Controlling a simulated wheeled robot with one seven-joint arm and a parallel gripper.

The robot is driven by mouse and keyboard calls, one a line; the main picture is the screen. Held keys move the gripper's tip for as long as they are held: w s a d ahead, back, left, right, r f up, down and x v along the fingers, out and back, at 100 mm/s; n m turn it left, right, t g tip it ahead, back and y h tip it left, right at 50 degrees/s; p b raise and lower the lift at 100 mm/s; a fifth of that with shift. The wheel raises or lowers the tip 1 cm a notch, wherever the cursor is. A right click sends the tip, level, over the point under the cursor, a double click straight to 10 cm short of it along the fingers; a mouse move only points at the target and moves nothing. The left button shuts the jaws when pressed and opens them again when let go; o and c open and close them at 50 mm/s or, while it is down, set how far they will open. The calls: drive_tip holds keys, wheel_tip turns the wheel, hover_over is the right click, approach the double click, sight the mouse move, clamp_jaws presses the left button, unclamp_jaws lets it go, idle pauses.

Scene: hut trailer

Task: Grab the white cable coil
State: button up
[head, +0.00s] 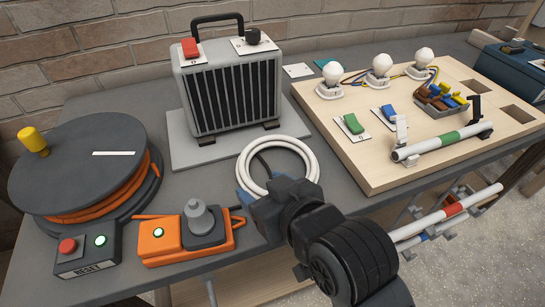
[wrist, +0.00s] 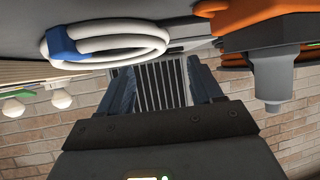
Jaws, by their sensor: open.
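The white cable coil (head: 312,160) lies flat on the grey bench, in front of the heater and left of the wooden board. It also shows in the wrist view (wrist: 120,58), at the upper left, with a blue band (wrist: 63,43) around one side. My gripper (head: 262,200) is at the near side of the coil in the head view and hides part of its near edge. In the wrist view my gripper (wrist: 163,78) has its two fingers apart with nothing held between them. The coil lies to the left of the fingers there. Contact cannot be told.
A grey heater (head: 232,95) stands behind the coil. An orange box with a grey knob (head: 187,238) and an orange cable reel (head: 80,165) are to the left. The wooden board (head: 365,165) with bulbs and switches is to the right. Little bare bench surrounds the coil.

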sight(251, 180)
drive_tip(key=x, duration=0.6)
drive_tip(key=shift+w+f+p, duration=0.1)
drive_tip(key=shift+f+p, duration=0.2)
drive_tip(key=shift+f, duration=0.15)
drive_tip(key=shift+c, duration=0.2)
clamp_jaws()
